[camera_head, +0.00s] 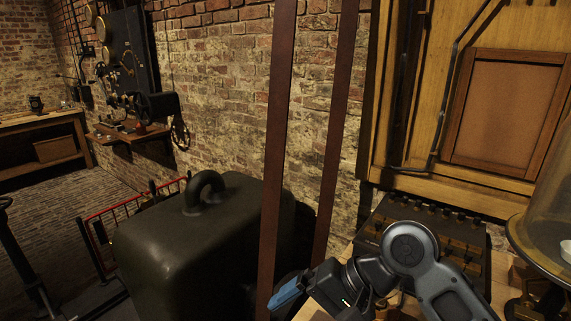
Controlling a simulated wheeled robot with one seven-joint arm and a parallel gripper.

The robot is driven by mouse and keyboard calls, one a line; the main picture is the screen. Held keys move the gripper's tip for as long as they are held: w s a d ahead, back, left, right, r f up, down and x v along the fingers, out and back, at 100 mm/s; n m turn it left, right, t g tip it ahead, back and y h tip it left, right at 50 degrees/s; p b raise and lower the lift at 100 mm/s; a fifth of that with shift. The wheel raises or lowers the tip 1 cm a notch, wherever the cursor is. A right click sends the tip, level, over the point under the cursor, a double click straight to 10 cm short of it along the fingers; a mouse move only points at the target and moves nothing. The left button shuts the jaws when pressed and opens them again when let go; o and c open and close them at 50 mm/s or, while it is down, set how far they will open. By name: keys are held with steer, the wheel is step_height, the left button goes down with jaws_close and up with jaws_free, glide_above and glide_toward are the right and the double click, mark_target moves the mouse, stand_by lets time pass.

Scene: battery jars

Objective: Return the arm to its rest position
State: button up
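My gripper (288,296) is at the bottom centre, at the end of my grey arm, which reaches in from the lower right. It points to the left and down, with a blue part at its tip and a small green light on its dark body. The space between its fingers does not show, so I cannot tell whether it is open or holds anything. It is in front of the foot of a reddish-brown upright post (277,150).
A large dark casing (185,255) with a looped top stands left of my gripper. A dark slotted case (450,225) lies on a wooden bench behind my arm. A glass dome (548,215) stands at the right edge. A red railing (100,215) is further left.

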steer(key=s+a+m+t+y, duration=0.1)
steer(key=s+a+t+y, duration=0.15)
steer(key=a+t, duration=0.4)
steer(key=s+d+f+m+t+h, duration=0.2)
steer(key=s+d+f+t+h, duration=0.15)
steer(key=s+d, duration=0.4)
steer(key=s+d+f+m+t+h, duration=0.2)
steer(key=s+d+f+t+h, duration=0.15)
steer(key=s, duration=0.65)
steer(key=s+d+r+n+h, duration=0.2)
steer(key=s+d+r+n, duration=0.1)
steer(key=s+d, duration=0.4)
steer(key=s+d+r+n+h+b, duration=0.1)
steer(key=s+d+r+n+h, duration=0.1)
steer(key=s+d+r+n, duration=0.2)
steer(key=s+d+n+t, duration=0.1)
steer(key=s+d, duration=0.2)
steer(key=s, duration=0.2)
steer(key=shift+s, duration=0.1)
